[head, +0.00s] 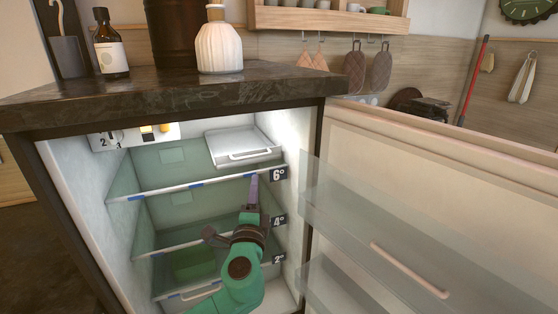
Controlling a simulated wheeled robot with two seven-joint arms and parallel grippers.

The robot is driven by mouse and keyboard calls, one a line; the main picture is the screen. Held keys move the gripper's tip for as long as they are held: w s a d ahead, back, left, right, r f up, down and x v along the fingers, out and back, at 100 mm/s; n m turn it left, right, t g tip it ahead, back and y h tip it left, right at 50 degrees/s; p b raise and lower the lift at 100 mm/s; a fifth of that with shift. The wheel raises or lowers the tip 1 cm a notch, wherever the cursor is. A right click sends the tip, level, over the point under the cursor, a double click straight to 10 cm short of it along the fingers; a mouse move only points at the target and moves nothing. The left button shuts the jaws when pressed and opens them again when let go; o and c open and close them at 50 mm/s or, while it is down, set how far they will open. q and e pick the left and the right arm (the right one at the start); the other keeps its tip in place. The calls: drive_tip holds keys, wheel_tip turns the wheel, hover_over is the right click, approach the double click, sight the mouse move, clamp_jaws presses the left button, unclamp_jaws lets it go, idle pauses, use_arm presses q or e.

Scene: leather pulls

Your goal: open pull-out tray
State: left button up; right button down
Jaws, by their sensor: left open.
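The fridge (52,175) stands open under a dark stone counter. A shallow white tray (228,145) with a light bar handle (250,155) sits at the upper right inside, above the top glass shelf; it looks pushed in. My left gripper (230,207) is inside the fridge opening, below the tray and in front of the shelves. Its fingers are spread apart and empty, one pointing up and one to the left. It appears apart from the handle. The green wrist hides part of the lower shelves. My right gripper is not in view.
The fridge door (440,210) is swung open to the right, with clear door shelves and a long handle. Glass shelves (190,186) with number labels cross the fridge. A bottle (110,45) and a white ribbed vase (219,45) stand on the counter (150,95).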

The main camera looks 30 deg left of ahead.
sight(257, 156)
use_arm(q)
drive_tip(key=p+x, duration=0.1)
drive_tip(key=x, duration=0.3)
drive_tip(key=p+x, duration=0.1)
drive_tip(key=x, duration=0.3)
drive_tip(key=p+x, duration=0.1)
drive_tip(key=x, duration=0.3)
drive_tip(key=shift+a, duration=0.4)
drive_tip(key=shift+w+a, duration=0.4)
drive_tip(key=shift+d, duration=0.1)
clamp_jaws()
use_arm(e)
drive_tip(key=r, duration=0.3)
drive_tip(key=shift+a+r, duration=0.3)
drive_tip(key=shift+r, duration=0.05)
